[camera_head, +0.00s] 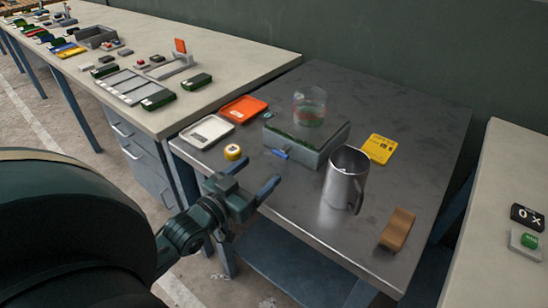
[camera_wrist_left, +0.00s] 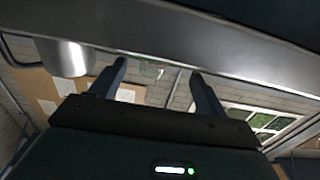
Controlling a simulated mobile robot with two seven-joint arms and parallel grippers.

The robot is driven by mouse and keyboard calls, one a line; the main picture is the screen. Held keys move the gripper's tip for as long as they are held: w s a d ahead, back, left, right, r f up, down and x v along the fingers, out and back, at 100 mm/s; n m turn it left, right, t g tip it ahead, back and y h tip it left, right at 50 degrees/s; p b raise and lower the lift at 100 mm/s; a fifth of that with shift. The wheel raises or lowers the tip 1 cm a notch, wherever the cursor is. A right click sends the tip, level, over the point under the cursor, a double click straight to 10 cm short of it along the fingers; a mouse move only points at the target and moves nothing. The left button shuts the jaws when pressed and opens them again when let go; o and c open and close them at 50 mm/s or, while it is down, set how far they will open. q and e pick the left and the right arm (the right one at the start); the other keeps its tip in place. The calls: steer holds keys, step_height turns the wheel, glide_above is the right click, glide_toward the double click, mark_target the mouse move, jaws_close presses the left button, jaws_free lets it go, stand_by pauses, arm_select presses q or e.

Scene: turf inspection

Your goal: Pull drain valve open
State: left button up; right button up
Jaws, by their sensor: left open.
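The drain valve (camera_head: 280,153) is a small blue lever on the front wall of a grey tray (camera_head: 318,157) on the dark metal table. A clear glass (camera_head: 309,106) with reddish and green contents stands at the tray's back. My left gripper (camera_head: 258,174) is open and empty over the table's front edge. Its fingers point toward the tray, short of the valve and apart from it. In the left wrist view the two spread fingers (camera_wrist_left: 159,70) show with nothing between them; I cannot make out the valve there. My right gripper is in neither view.
A steel mug (camera_head: 346,179) stands right of the tray, with a brown block (camera_head: 397,229) in front and a yellow card (camera_head: 379,148) behind. A yellow roll (camera_head: 233,152), white tray (camera_head: 207,131) and orange tray (camera_head: 243,109) lie left. Benches flank the table.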

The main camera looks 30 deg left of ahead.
mark_target(278, 155)
arm_select(q)
steer(key=w, duration=0.7)
steer(key=shift+d, duration=0.3)
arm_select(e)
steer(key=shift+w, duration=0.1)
arm_select(q)
steer(key=shift+c, duration=0.4)
